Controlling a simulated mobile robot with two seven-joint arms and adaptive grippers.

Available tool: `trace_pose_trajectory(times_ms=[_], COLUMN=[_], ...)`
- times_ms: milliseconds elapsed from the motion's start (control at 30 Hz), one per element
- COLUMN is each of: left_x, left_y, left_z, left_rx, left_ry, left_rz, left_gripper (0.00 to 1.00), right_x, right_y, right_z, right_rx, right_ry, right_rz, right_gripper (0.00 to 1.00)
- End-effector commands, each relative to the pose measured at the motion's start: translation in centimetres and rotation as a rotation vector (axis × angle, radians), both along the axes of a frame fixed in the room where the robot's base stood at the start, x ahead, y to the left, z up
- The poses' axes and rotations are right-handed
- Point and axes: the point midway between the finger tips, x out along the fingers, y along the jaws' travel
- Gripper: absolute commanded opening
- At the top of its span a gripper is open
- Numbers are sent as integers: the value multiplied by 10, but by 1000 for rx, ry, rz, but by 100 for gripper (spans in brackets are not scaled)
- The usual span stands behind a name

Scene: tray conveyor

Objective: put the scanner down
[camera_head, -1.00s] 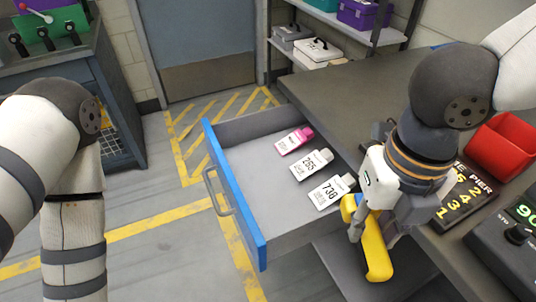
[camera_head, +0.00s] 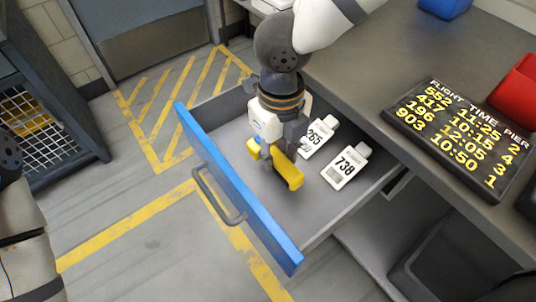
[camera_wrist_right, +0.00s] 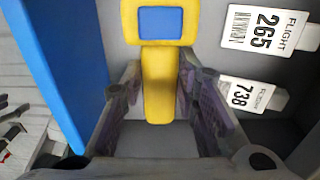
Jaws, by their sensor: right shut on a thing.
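The yellow scanner (camera_head: 288,172) is inside or just above the open blue-fronted drawer (camera_head: 238,195), left of the white tags. My right gripper (camera_head: 277,150) is shut on it from above. In the right wrist view the scanner (camera_wrist_right: 160,90) lies between the two fingers, with its blue screen at the top. I cannot tell whether it touches the drawer floor.
The drawer holds tag 265 (camera_head: 319,137) and tag 738 (camera_head: 345,166) to the right of the scanner. The front part of the drawer floor (camera_head: 285,215) is clear. A black flight board (camera_head: 460,135) and a red bin (camera_head: 518,95) are on the counter.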

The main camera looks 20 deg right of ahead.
Motion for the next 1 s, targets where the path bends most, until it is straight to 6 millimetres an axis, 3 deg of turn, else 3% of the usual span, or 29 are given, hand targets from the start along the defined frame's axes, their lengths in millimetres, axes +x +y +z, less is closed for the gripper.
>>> trace_pose_trajectory(times_ms=[33,267,433,767,800,900,1000], left_x=[-6,-11,-16,-15,-16,-15,-15], left_y=[0,0,0,0,0,0,0], left_z=[-6,-12,-18,-17,-17,-17,-17], left_rx=[0,0,0,0,0,0,0], left_ry=[20,37,54,51,51,51,51], left_rz=[0,-1,-3,-3,-3,-3,-3], left_gripper=[48,48,48,48,48,48,48], right_x=[7,26,27,28,28,28,28], right_y=[2,6,7,7,7,7,7], right_z=[-15,-32,-62,-64,-65,-64,-64], right_rx=[0,1,-1,1,1,1,1], right_ry=[9,-1,-1,-7,-6,-6,-6], right_rz=[-1,0,2,0,0,0,0], right_gripper=[0,0,0,0,30,48,48])
